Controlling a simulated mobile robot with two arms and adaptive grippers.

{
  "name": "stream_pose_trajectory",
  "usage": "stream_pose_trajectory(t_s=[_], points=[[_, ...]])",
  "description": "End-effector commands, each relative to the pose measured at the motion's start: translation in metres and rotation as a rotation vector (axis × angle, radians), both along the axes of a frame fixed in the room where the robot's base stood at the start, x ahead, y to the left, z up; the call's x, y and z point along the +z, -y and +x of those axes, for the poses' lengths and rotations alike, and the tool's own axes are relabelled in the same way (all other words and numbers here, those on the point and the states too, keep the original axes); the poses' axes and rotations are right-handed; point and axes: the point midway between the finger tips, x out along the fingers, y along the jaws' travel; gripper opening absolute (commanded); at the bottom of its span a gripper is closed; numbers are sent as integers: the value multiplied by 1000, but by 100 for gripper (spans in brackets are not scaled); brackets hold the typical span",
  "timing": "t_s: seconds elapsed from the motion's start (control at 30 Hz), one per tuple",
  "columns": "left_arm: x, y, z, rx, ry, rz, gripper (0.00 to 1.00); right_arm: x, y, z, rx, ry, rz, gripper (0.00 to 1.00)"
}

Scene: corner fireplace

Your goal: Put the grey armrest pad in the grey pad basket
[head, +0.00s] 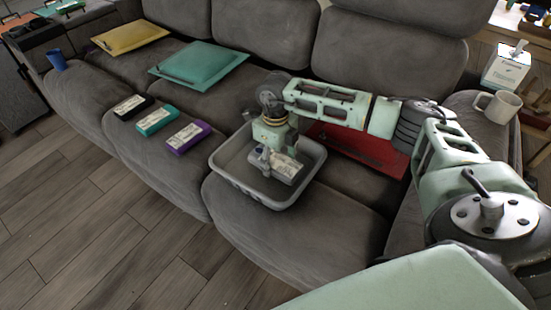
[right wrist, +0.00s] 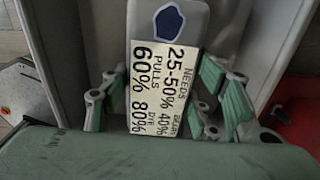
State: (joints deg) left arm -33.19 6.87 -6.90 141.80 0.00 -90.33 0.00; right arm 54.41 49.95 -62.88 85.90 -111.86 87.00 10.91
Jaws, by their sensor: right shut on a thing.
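The grey armrest pad (head: 289,171), with a white printed label, is inside the grey pad basket (head: 247,190) on the sofa seat. My right gripper (head: 272,157) reaches down into the basket and is shut on the pad. In the right wrist view the grey pad (right wrist: 143,18) shows a dark blue patch and its label, with the finger pads of my right gripper (right wrist: 165,106) on either side. The basket wall (right wrist: 37,45) shows beside it. I cannot tell whether the pad touches the basket floor. My left gripper is not in view.
Black (head: 131,107), teal (head: 156,120) and purple (head: 188,137) labelled pads lie left of the basket. A mug (head: 497,107) stands on the right armrest.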

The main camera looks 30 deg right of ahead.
Motion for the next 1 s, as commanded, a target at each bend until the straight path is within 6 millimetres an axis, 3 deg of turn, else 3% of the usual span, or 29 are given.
stream_pose_trajectory(t_s=[0.27, 0.3, 0.53, 0.87, 1.0], points=[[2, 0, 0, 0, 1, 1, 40, -1, 0, 0, 0, 0, 0, 29], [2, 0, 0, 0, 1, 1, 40, -1, 0, 0, 0, 0, 0, 56], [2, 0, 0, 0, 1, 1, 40, -1, 0, 0, 0, 0, 0, 77], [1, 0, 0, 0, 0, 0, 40, 0, 0, 0, 0, 0, 0, 78], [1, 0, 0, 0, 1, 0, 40, 11, 0, 1, -1, 3, 0, 78]])
